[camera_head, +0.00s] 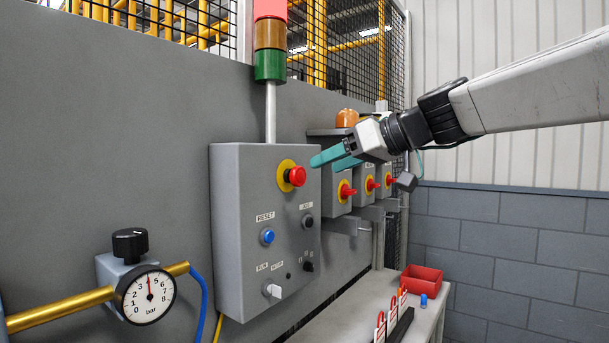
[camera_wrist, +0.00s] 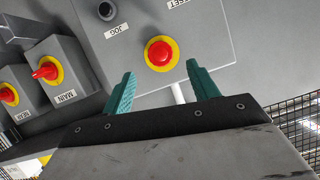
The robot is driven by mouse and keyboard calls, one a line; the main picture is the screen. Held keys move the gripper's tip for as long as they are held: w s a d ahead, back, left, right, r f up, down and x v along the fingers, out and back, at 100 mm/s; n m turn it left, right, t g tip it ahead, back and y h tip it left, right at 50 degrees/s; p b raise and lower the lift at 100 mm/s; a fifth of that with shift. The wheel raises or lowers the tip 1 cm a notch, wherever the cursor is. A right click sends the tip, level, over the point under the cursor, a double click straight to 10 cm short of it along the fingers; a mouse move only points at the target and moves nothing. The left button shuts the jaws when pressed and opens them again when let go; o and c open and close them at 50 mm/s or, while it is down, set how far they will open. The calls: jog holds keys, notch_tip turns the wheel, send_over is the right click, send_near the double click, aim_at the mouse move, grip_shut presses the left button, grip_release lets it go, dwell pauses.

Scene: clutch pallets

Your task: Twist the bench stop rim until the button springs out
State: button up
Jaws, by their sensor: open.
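The red stop button (camera_head: 297,176) with its yellow collar (camera_head: 284,174) sits at the upper part of the grey control box (camera_head: 228,230) on the wall panel. My gripper (camera_head: 333,158) is in front of it, to the right in the head view, with teal fingers pointing at the box. In the wrist view the stop button (camera_wrist: 159,53) lies ahead of and roughly between the fingertips of my gripper (camera_wrist: 160,80). The fingers are open and empty, and apart from the rim. Whether the button is pressed in cannot be told.
The box also bears a blue reset button (camera_head: 267,236), a black jog button (camera_head: 307,221) and a white selector (camera_head: 272,290). Several red rotary switches (camera_head: 347,190) stand beside it. A stack light (camera_head: 270,50) rises above. A red bin (camera_head: 421,279) stands on the bench below.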

aim_at(301, 175)
jog(key=x, duration=0.7)
jog(key=shift+w+a, duration=0.15)
jog(key=c, duration=1)
